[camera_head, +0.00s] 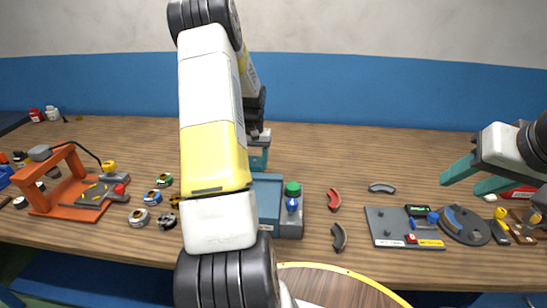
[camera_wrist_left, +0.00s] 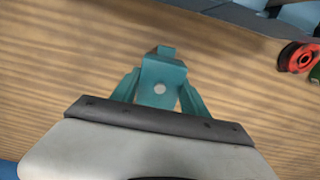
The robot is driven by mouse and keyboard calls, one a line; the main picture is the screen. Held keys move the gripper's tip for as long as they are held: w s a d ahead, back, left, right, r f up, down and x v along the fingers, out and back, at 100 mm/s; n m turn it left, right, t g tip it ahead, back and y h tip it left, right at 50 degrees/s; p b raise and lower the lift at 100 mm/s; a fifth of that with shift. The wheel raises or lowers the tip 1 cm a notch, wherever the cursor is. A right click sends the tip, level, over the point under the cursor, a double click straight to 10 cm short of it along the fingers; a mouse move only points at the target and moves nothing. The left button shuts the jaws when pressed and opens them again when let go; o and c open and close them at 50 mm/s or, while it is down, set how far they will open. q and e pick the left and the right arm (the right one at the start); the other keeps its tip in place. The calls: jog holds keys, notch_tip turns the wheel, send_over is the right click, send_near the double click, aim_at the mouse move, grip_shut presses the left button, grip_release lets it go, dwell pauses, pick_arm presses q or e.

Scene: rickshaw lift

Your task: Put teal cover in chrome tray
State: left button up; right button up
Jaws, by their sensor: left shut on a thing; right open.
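My left gripper (camera_head: 260,144) is shut on the teal cover (camera_head: 258,161) above the wooden table, behind the blue-grey tray-like unit. In the left wrist view the teal cover (camera_wrist_left: 165,65), a blocky piece with a pale round spot, sits between the two teal fingers. The blue-grey unit (camera_head: 267,196) has a flat bluish area on its left, partly hidden by my left arm. I cannot tell for sure whether this is the chrome tray. My right gripper (camera_head: 465,178) is open and empty above the table at the right.
Green and blue knobs (camera_head: 292,197) stand on the unit's right side. Red (camera_head: 334,199) and dark (camera_head: 339,236) curved pieces lie beside it. A grey board (camera_head: 390,228) lies further right, an orange frame (camera_head: 70,180) at left. The table behind the unit looks mostly clear.

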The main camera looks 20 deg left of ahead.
pick_arm(q)
jog(key=shift+f, duration=1.2)
jog(key=shift+f, duration=0.15)
jog(key=o, duration=1.4)
